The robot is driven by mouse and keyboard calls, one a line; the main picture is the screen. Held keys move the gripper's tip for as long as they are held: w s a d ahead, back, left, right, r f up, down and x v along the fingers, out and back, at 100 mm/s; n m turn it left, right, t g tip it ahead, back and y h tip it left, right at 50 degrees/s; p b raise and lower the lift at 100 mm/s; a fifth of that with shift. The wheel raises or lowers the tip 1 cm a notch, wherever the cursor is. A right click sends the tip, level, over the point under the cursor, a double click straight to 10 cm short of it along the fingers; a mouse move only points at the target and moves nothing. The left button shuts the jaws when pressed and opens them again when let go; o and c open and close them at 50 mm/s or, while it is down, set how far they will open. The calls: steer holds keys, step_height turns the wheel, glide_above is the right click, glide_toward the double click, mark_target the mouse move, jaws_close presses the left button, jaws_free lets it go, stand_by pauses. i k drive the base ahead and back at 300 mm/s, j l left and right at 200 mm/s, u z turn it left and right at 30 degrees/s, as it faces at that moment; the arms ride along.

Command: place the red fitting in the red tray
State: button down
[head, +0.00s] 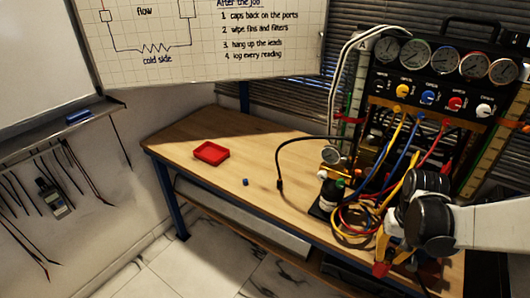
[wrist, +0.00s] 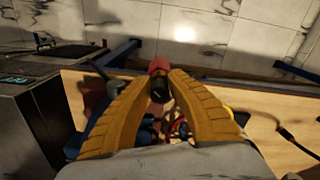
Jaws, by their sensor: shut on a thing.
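The red tray (head: 211,153) sits on the left part of the wooden bench and looks empty. My gripper (head: 384,258) is at the right front of the bench, far to the right of the tray. In the wrist view its yellow fingers close together at their tips, and my gripper (wrist: 160,80) is shut on the red fitting (wrist: 159,65). The fitting's red end shows past the fingertips, with a dark part between them. In the head view the red fitting (head: 381,269) shows below the fingers. Whether it touches the bench is unclear.
A gauge rig (head: 445,65) with coloured hoses stands at the back right. A small gauge and dark bottle (head: 331,187) stand between my gripper and the tray, with coiled hoses beside them. A small blue piece (head: 245,182) lies right of the tray. The bench around the tray is mostly clear.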

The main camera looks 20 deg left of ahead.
mark_target(212, 156)
steer(key=i+j, duration=0.15)
steer(key=j, duration=0.3)
steer(key=i+j+z, duration=0.15)
steer(key=j, duration=0.35)
steer(key=i+j, duration=0.2)
steer(key=j, duration=0.25)
steer(key=i+j+z, duration=0.1)
steer(key=j, duration=0.4)
steer(key=i+j+z, duration=0.1)
steer(key=j, duration=0.35)
steer(key=i+j, duration=0.15)
steer(key=j, duration=0.35)
steer(key=i+j+z, duration=0.1)
steer(key=j, duration=0.4)
steer(key=i+j, duration=0.15)
steer(key=j, duration=0.4)
steer(key=l+z, duration=0.05)
